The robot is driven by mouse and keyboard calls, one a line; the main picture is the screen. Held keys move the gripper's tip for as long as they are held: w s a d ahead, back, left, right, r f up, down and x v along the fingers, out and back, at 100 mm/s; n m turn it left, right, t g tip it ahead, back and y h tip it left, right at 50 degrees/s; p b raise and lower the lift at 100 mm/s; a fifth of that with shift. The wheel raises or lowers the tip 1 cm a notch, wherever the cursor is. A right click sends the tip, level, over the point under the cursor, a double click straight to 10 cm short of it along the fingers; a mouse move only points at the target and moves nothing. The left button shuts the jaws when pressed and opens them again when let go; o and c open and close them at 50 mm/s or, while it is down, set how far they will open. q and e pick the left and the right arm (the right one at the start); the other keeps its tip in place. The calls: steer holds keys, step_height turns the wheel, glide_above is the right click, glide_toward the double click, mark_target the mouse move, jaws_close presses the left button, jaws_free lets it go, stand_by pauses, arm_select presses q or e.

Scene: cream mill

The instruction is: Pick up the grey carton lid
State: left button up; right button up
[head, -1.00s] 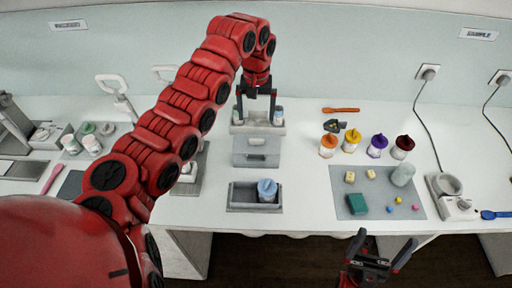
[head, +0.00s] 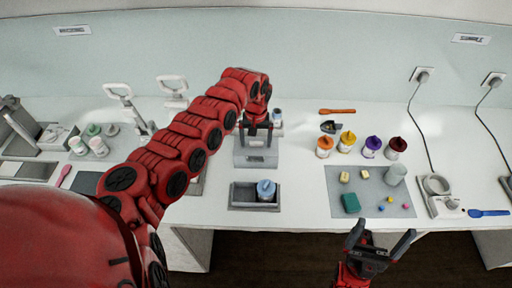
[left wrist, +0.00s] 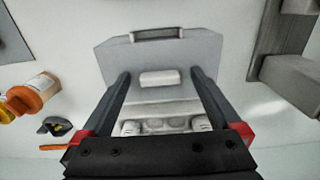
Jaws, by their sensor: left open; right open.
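The grey carton lid (head: 244,160) is a flat panel in the middle of the counter. In the left wrist view the lid (left wrist: 120,62) has a raised grey handle at its far edge and a pale block in its middle. My left gripper (head: 256,141) is open above the lid. In the left wrist view its fingers (left wrist: 160,75) straddle the pale block with nothing between them; contact with the lid cannot be told. My right gripper (head: 385,231) is open and empty before the counter's front edge.
A grey tray (head: 236,206) with a blue-capped jar (head: 266,190) stands in front of the lid. Several colour-capped jars (head: 347,142) and a grey mat (head: 337,205) with small blocks lie to the right. Counter between tray and mat is clear.

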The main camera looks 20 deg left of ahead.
arm_select(q)
steer(key=shift+f, duration=0.1)
jaws_close()
stand_by(0.4)
